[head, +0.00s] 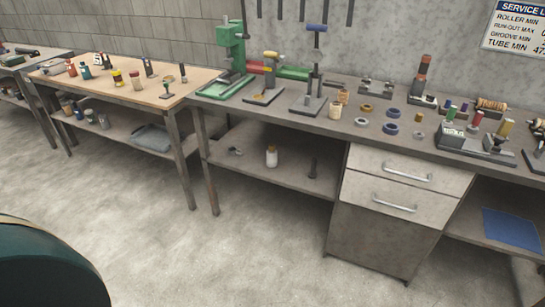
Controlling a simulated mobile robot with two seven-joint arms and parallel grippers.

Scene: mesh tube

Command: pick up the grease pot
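No grease pot can be told for certain at this size. Several small pots and jars show in the head view. A white jar with a tan top (271,156) stands on the shelf under the grey bench. Two tan pots, one at the front (335,111) and one behind it (343,96), stand on the grey bench top. Neither of my grippers is in view.
The grey bench (300,122) runs along the wall, with a green press (233,50), blue rings and fixtures on it. A drawer unit (385,210) stands beneath. The wooden-topped table (150,99) adjoins left. A dark green rounded shape (45,265) fills the lower-left corner. The concrete floor (220,255) is clear.

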